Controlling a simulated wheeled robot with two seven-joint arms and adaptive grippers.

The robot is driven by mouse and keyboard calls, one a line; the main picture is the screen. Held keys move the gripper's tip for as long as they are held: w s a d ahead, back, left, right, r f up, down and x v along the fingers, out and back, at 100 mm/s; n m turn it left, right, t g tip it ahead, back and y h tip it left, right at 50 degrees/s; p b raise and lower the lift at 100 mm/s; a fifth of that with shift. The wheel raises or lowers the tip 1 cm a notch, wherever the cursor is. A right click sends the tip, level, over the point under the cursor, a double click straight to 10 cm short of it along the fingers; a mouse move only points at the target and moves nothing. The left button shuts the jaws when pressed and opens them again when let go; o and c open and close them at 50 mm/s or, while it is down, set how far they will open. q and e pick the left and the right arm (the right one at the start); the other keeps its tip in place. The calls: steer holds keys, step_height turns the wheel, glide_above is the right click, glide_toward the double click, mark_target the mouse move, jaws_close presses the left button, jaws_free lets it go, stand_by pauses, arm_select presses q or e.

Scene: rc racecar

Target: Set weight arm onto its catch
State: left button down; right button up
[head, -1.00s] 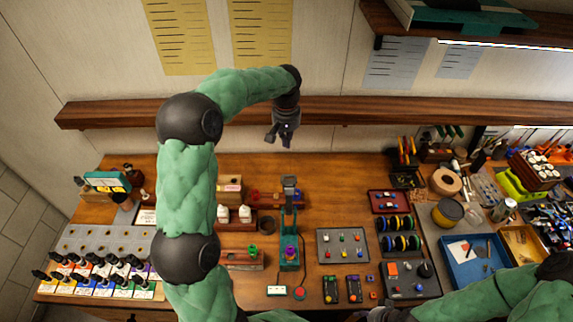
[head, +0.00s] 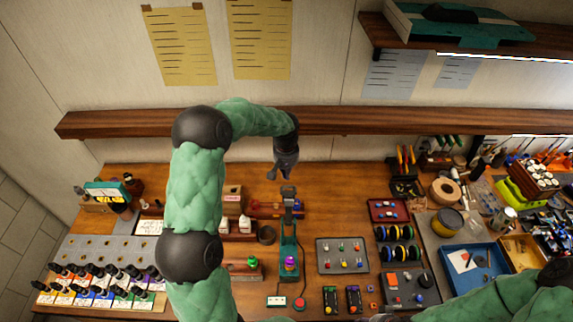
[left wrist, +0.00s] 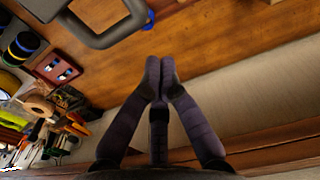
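A teal stand (head: 288,243) stands on the bench with a small purple piece (head: 290,263) at its front. A grey upright part (head: 289,199), which looks like the weight arm, rises at its back. A grey loop-shaped bar (left wrist: 98,38) at the top of the left wrist view may be the same part. My left gripper (head: 283,175) points down just behind and above the grey part. In the left wrist view its fingertips (left wrist: 160,65) meet with nothing between them. The catch cannot be made out. My right gripper is not visible; only its arm shows at lower right.
A wooden block with a green piece (head: 253,262) and white bottles (head: 245,224) stand left of the stand. A grey tray (head: 343,255) lies right of it. A red button (head: 299,304) is in front. A wall shelf (head: 345,121) runs behind the left gripper.

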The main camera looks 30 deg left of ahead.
arm_select(q)
steer(key=shift+s+d+r, duration=0.15)
steer(key=shift+s+d, duration=0.15)
steer(key=shift+s, duration=0.2)
steer(key=shift+s+d+r, duration=0.15)
steer(key=shift+s+d, duration=0.1)
steer(key=shift+s, duration=0.2)
